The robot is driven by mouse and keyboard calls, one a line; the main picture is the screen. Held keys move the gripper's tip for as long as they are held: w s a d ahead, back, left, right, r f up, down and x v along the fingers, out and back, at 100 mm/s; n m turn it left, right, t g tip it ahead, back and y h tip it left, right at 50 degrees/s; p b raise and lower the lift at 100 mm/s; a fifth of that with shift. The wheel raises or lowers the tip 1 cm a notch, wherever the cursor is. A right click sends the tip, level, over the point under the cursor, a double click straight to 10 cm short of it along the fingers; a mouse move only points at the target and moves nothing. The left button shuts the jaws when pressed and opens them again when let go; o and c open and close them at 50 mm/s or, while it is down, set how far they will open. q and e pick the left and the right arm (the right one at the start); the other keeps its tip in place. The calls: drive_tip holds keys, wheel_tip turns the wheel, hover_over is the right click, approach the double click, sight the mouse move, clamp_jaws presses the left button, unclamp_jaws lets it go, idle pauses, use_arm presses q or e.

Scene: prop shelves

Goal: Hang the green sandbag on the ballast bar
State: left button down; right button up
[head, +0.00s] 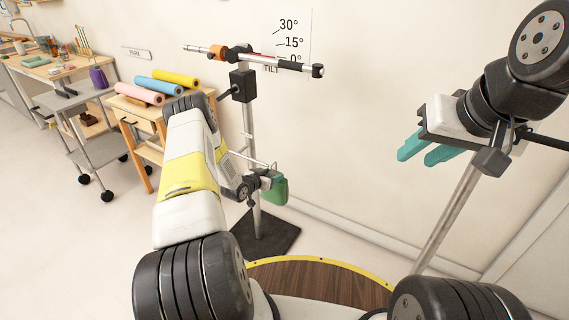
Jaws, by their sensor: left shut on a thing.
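The green sandbag (275,192) hangs at the end of my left arm, just right of the stand's upright pole (248,130). My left gripper (266,180) is shut on it at its top edge; the fingers are small and partly hidden. A thin metal rod (257,163), possibly the ballast bar, sticks out near the pole just above the gripper. I cannot tell whether the bag touches it. My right gripper (426,150) is raised at the right, its teal fingers apart and empty.
The stand has a dark square base (264,234) and a tilted top bar (290,63). A wooden cart (150,125) with coloured rolls (158,86) and a grey trolley (88,120) stand at the left. A wall backs the stand; floor is clear at the lower left.

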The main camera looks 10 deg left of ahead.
use_arm(q)
drive_tip(key=w+a, duration=0.3)
drive_tip(key=a, duration=0.4)
idle(0.8)
drive_tip(key=shift+a+f, duration=0.1)
drive_tip(key=c, duration=0.5)
unclamp_jaws()
drive_tip(key=shift+s, duration=0.1)
drive_tip(key=shift+o, duration=0.3)
drive_tip(key=shift+f, duration=0.1)
